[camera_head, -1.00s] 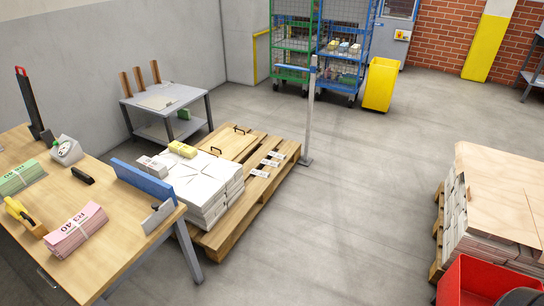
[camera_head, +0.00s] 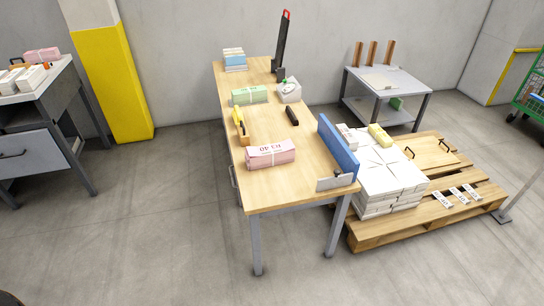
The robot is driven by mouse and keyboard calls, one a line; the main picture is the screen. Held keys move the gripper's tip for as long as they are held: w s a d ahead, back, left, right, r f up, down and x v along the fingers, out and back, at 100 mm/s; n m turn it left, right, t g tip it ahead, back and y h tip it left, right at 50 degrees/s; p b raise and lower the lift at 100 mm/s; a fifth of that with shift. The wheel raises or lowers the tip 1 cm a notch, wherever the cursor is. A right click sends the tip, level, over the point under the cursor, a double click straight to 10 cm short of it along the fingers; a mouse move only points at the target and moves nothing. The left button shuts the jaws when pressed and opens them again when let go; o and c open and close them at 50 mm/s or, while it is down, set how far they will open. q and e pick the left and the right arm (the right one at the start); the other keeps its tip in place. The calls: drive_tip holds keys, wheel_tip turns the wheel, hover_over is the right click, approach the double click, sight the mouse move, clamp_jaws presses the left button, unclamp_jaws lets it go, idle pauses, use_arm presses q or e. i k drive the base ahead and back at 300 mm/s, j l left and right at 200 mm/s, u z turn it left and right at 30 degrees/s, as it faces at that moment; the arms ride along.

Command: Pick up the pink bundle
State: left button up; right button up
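The pink bundle (camera_head: 270,154) lies on the wooden-topped table (camera_head: 270,196), near its front end. It is a folded stack with a pale band around it and dark print on top. Another pink bundle (camera_head: 42,55) lies on a grey desk at the far left, partly among white bundles. Neither of my grippers shows in the head view.
On the table are a green bundle (camera_head: 250,95), a yellow-handled tool (camera_head: 241,126), a scale (camera_head: 289,91), a dark block (camera_head: 292,116) and a blue upright board (camera_head: 338,147). A pallet (camera_head: 372,236) with white stacks stands right of it. The floor in front is clear.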

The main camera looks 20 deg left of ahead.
sight(273, 155)
drive_tip(key=i+u, duration=0.15)
drive_tip(key=u, duration=0.3)
drive_tip(key=i+u, duration=0.15)
drive_tip(key=u, duration=0.25)
drive_tip(key=i+u, duration=0.2)
drive_tip(key=u, duration=0.25)
